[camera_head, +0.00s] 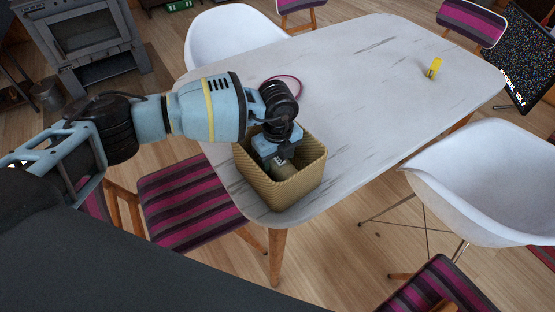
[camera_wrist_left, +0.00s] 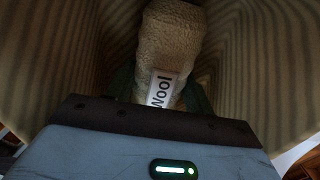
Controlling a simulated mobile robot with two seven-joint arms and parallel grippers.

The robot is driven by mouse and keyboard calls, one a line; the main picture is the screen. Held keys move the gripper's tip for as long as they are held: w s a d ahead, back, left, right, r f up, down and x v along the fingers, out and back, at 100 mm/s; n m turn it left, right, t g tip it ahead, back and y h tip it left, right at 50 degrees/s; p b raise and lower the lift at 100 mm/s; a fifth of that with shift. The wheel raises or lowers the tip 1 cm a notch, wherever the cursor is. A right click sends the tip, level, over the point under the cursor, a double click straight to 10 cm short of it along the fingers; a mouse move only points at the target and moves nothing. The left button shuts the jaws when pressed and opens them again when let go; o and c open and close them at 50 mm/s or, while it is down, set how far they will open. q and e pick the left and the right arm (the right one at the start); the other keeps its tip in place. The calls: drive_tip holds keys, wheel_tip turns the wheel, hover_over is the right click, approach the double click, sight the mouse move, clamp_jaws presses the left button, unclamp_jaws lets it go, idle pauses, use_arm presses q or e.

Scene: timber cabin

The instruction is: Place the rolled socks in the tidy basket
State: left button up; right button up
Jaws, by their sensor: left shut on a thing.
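The tidy basket (camera_head: 293,190) is tan and ribbed and stands at the near left end of the white table. My left gripper (camera_head: 281,158) points down into the basket and is shut on the rolled socks (camera_head: 286,169). In the left wrist view the rolled socks (camera_wrist_left: 168,42) are a beige fuzzy roll with a white "Wool" label, between the fingers (camera_wrist_left: 160,95), with ribbed basket walls (camera_wrist_left: 245,60) on both sides. Whether the socks touch the basket floor I cannot tell. My right gripper does not show.
The marbled white table (camera_head: 350,90) is mostly bare. A pinkish ring-shaped thing (camera_head: 292,79) lies behind my left wrist. A small yellow object (camera_head: 434,68) stands at the far right. White chairs (camera_head: 480,185) and striped chairs (camera_head: 185,195) surround the table.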

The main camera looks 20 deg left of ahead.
use_arm(q)
drive_tip(key=o, duration=1)
wheel_tip(320, 180, up, 12)
drive_tip(key=shift+p, duration=0.35)
drive_tip(key=shift+r, duration=0.1)
